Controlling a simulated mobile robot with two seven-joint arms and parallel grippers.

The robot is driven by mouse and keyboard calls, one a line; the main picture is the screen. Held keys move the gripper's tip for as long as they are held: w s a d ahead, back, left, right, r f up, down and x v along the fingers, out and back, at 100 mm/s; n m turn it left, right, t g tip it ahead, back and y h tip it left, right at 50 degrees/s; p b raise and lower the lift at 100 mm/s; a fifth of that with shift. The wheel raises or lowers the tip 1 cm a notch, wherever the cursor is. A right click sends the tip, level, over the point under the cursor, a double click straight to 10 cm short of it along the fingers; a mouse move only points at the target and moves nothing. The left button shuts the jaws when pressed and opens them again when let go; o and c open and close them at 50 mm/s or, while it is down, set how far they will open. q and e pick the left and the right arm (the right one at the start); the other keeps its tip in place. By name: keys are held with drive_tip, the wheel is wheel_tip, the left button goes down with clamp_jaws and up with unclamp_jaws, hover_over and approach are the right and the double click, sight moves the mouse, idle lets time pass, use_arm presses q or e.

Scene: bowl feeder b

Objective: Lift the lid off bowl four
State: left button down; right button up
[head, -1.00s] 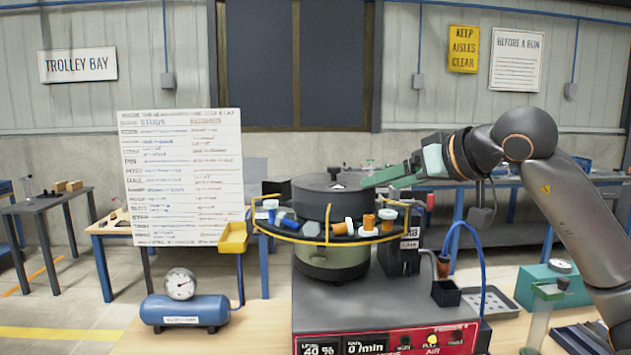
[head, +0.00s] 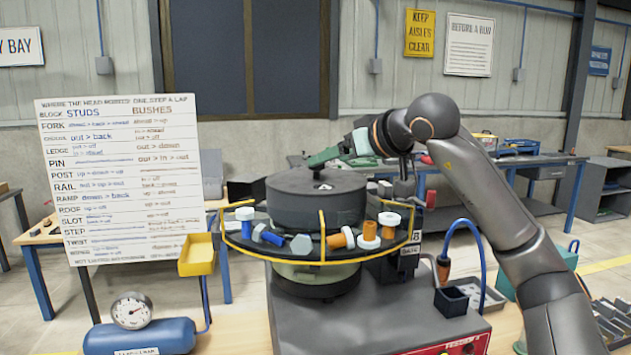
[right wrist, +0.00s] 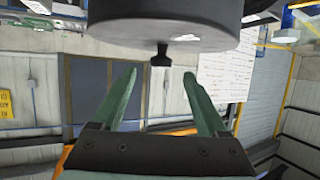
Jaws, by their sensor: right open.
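The bowl feeder carries a dark grey round lid (head: 308,205) on its bowl (head: 318,272). My left gripper is not in view.
A yellow-railed ring tray (head: 285,258) with several studs and bushes surrounds the bowl. A whiteboard (head: 125,240) and yellow bin (head: 197,268) stand left. A blue air tank (head: 140,338) with a gauge is front left. A blue hose (head: 478,240) rises at right.

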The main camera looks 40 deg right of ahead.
sight(316, 173)
drive_tip(key=shift+x, duration=3.1)
clamp_jaws()
drive_tip(key=shift+s, duration=0.1)
